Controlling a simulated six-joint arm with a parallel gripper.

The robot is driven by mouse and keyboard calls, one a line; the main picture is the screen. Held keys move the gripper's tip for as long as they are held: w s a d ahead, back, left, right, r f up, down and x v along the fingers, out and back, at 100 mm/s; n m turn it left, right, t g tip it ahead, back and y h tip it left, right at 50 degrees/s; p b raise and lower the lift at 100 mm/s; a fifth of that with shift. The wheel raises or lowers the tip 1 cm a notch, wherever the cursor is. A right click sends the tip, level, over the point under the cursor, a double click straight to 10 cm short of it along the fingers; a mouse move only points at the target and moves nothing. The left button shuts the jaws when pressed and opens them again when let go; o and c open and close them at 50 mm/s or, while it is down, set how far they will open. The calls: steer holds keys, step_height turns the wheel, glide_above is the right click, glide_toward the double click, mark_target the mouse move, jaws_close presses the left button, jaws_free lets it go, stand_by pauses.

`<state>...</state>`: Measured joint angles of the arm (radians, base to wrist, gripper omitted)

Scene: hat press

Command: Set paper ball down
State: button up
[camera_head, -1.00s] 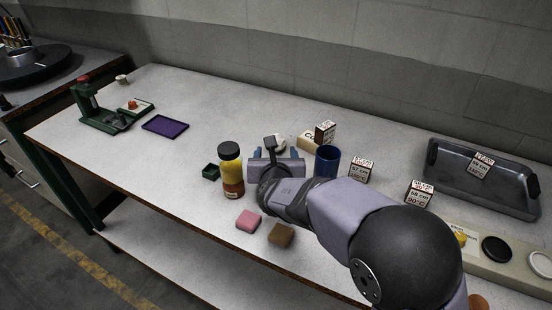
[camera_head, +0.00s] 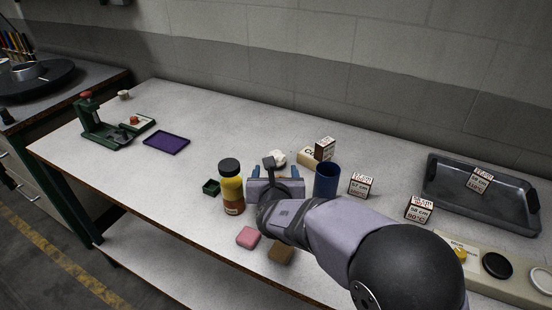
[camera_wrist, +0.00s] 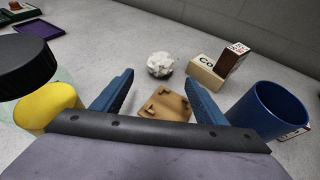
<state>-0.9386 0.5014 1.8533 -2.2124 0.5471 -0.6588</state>
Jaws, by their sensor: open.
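The white crumpled paper ball (camera_wrist: 160,65) rests on the table beyond my fingertips in the wrist view. In the head view the paper ball (camera_head: 277,157) shows just behind my gripper. My gripper (camera_wrist: 158,84) is open, with its two blue fingers spread and nothing between the tips touching them. The gripper (camera_head: 270,172) also shows in the head view, low over the table. A brown block (camera_wrist: 165,103) with small marks lies between the fingers in the wrist view, nearer than the ball.
A yellow jar with a black lid (camera_head: 231,187) stands close left of my gripper, a blue cup (camera_head: 327,180) close right. A lettered block (camera_head: 310,158) and labelled cubes stand further right. Pink (camera_head: 248,237) and brown (camera_head: 281,252) blocks lie in front.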

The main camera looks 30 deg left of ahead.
mark_target(276, 160)
steer(key=shift+w+a+f, duration=0.35)
steer(key=shift+w+f, duration=0.1)
steer(key=shift+w, duration=0.05)
steer(key=shift+p+x, duration=0.45)
steer(key=shift+x, duration=0.6)
steer(key=shift+w, duration=0.15)
steer(key=p+x, duration=0.1)
steer(key=x, duration=0.2)
steer(key=shift+w+r+p, duration=0.1)
steer(key=shift+w+p, duration=0.15)
steer(key=shift+p, duration=0.15)
steer(key=shift+x, duration=0.75)
steer(key=c, duration=1.2)
